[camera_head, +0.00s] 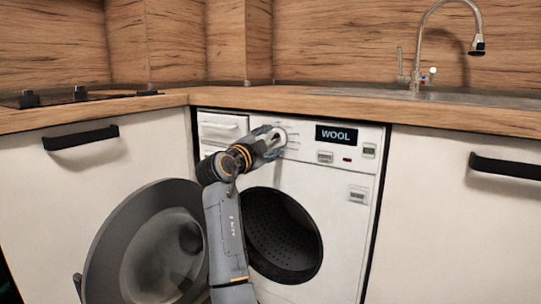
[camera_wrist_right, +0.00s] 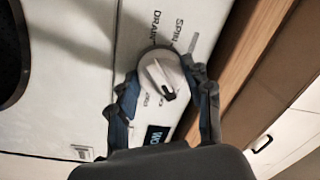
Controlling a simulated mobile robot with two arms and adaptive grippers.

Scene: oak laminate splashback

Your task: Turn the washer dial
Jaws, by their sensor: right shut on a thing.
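The white washer (camera_head: 345,225) stands under the counter, with its round door (camera_head: 150,245) swung open to the left and its dark drum (camera_head: 285,238) showing. The washer dial (camera_head: 280,138) is on the upper panel, and the display (camera_head: 337,135) reads "WOOL". My right gripper (camera_head: 271,136) is at the dial, shut on it. In the right wrist view the dial (camera_wrist_right: 163,77) is white with a dark pointer mark and lies between the two fingers (camera_wrist_right: 160,92). The labels "SPIN" and "DRAIN" show beside it. My left gripper is not in view.
A detergent drawer (camera_head: 222,127) is left of the dial. Cabinets with black handles (camera_head: 80,137) flank the washer. The wooden counter (camera_head: 340,108) runs above, with a faucet (camera_head: 420,45) at right and a hob (camera_head: 70,97) at left.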

